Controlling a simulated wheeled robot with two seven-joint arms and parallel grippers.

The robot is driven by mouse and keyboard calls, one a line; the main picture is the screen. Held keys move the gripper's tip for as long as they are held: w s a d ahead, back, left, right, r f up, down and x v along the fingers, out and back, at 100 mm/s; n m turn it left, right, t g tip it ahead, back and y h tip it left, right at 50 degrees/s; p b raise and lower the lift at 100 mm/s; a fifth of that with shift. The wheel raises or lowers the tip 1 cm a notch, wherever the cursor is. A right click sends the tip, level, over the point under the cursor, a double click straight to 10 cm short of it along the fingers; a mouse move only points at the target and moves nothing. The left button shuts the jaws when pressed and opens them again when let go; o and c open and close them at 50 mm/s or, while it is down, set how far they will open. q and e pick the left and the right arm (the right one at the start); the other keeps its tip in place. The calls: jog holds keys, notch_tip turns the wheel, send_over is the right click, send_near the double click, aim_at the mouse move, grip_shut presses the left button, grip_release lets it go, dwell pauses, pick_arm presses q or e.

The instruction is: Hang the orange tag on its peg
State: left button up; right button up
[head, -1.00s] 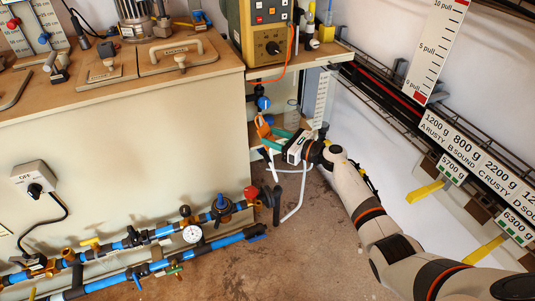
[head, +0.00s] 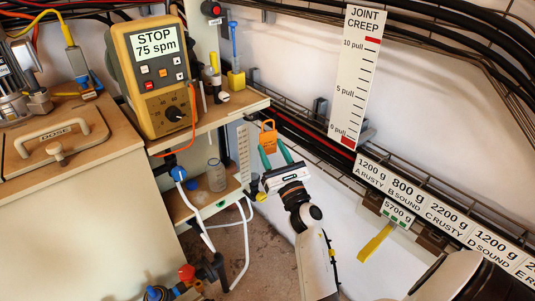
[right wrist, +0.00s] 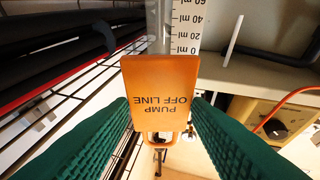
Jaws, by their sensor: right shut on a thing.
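The orange tag (head: 268,137) stands upright at the tips of my right gripper (head: 275,156), whose green fingers are shut on it. In the right wrist view the tag (right wrist: 160,88) reads "PUMP OFF LINE" upside down, with a green finger of the gripper (right wrist: 160,112) on each side of its lower part. The tag is in the air, right of the wooden shelf. A thin white rod (right wrist: 233,36) shows at upper right in the right wrist view, apart from the tag; I cannot tell whether it is the peg. My left gripper is out of view.
A yellow pump box (head: 158,75) reading "STOP 75 spm" stands on the upper shelf (head: 245,108). A graduated scale (head: 243,150) and a clear jar (head: 216,175) are close left of the gripper. Black pipes and wire racks (head: 320,150) run along the wall at right.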

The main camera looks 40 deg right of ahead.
jog(key=shift+w+a+f+b, duration=0.2)
jog(key=shift+w+b, duration=0.3)
jog(key=shift+w, duration=0.9)
jog(key=shift+w+a+f+b, duration=0.15)
jog(key=shift+w+b, duration=0.3)
jog(key=shift+w, duration=0.9)
jog(key=shift+w+a+f+b, duration=0.1)
jog(key=shift+w+f+b, duration=0.3)
jog(key=shift+w, duration=1)
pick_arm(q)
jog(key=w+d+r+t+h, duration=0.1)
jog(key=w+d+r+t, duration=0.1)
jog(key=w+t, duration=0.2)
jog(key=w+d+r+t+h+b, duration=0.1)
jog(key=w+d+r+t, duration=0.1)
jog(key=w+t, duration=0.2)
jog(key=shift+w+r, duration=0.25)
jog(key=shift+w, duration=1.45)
pick_arm(e)
jog(key=shift+w, duration=0.25)
jog(key=o, duration=1.1)
jog(key=shift+f, duration=0.1)
